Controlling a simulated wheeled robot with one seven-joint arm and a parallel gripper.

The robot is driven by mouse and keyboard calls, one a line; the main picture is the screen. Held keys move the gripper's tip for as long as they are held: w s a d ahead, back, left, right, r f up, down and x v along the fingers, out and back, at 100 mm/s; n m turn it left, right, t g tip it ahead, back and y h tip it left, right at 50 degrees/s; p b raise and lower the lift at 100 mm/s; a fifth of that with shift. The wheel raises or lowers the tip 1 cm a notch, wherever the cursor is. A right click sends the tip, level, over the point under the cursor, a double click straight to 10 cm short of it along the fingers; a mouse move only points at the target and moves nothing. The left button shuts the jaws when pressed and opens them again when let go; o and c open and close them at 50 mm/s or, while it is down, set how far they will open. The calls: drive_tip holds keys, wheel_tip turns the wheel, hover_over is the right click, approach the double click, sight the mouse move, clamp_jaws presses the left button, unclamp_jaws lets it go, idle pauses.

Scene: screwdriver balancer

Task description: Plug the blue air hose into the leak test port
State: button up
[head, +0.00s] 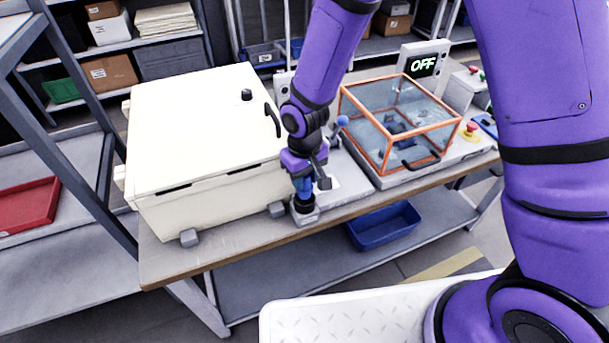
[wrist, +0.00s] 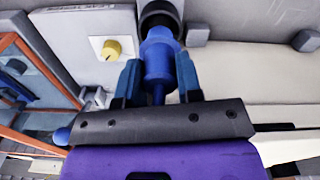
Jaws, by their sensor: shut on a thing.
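My gripper (head: 303,184) points down at the table's front edge, right of the white cabinet. In the wrist view, its two blue fingers (wrist: 160,82) are shut on the blue air hose's connector (wrist: 159,58). The dark round leak test port (wrist: 157,8) is straight ahead of the connector, which reaches its mouth. I cannot tell how deep the tip sits. In the head view, the port's dark ring (head: 304,206) is under the gripper on a small grey block. The connector looks in line with the port. The rest of the hose is mostly hidden.
A large white cabinet (head: 205,135) stands close on the left. An orange-framed clear guard box (head: 400,115) with a black handle is on the right. A blue ball knob (head: 342,121) stands beside my wrist. A yellow knob (wrist: 112,49) is near the port. The display (head: 422,66) reads OFF.

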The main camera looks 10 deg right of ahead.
drive_tip(key=shift+f, duration=1.95)
drive_tip(key=o, duration=1)
drive_tip(key=shift+r, duration=0.1)
wheel_tip(320, 180, up, 11)
drive_tip(key=shift+f, duration=0.15)
